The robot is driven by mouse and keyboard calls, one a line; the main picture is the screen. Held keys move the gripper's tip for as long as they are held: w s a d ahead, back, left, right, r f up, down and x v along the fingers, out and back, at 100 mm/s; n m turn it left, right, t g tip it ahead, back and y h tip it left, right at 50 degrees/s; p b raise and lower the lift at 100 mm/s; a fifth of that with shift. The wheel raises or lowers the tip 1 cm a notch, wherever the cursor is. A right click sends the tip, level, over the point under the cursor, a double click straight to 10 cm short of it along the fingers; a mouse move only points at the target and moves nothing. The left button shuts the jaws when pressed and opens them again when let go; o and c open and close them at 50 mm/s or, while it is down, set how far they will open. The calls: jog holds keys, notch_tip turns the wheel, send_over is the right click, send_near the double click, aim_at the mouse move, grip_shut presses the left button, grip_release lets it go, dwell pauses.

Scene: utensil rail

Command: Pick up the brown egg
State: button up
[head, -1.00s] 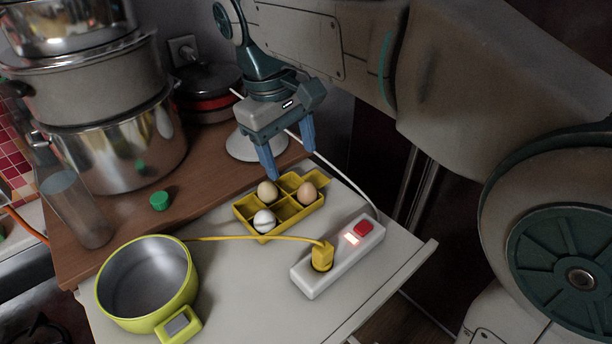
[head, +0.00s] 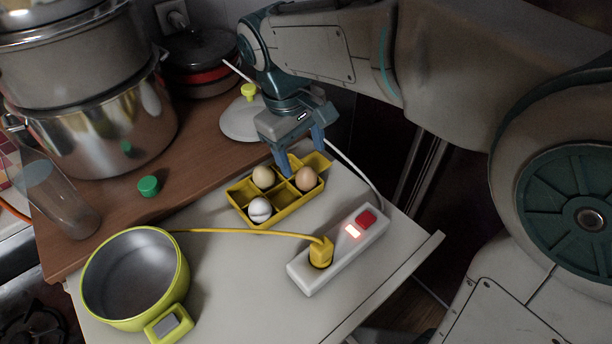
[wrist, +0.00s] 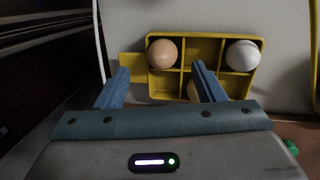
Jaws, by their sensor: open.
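The brown egg (head: 306,179) sits in the right compartment of a yellow egg tray (head: 284,211). My gripper (head: 302,163) is open and empty, its blue fingers pointing down just behind and above the brown egg. In the wrist view, the brown egg (wrist: 162,53) lies just past the fingertips (wrist: 161,69), roughly centred between them. A paler tan egg (head: 263,176) and a white egg (head: 259,209) sit in other compartments. In the wrist view, one finger partly hides the tan egg (wrist: 192,91).
A white power strip (head: 338,249) with a yellow plug and cord lies in front of the tray. A green-rimmed pot (head: 135,280) stands at front left.

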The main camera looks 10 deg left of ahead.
aim_at(304, 170)
notch_tip(304, 170, down, 5)
jog(key=shift+w+d+r+p, duration=0.1)
jog(key=shift+d+p, duration=0.05)
jog(key=shift+p, duration=0.3)
jog(key=c, duration=0.6)
jog(key=shift+c, duration=0.2)
jog(key=shift+r, duration=0.1)
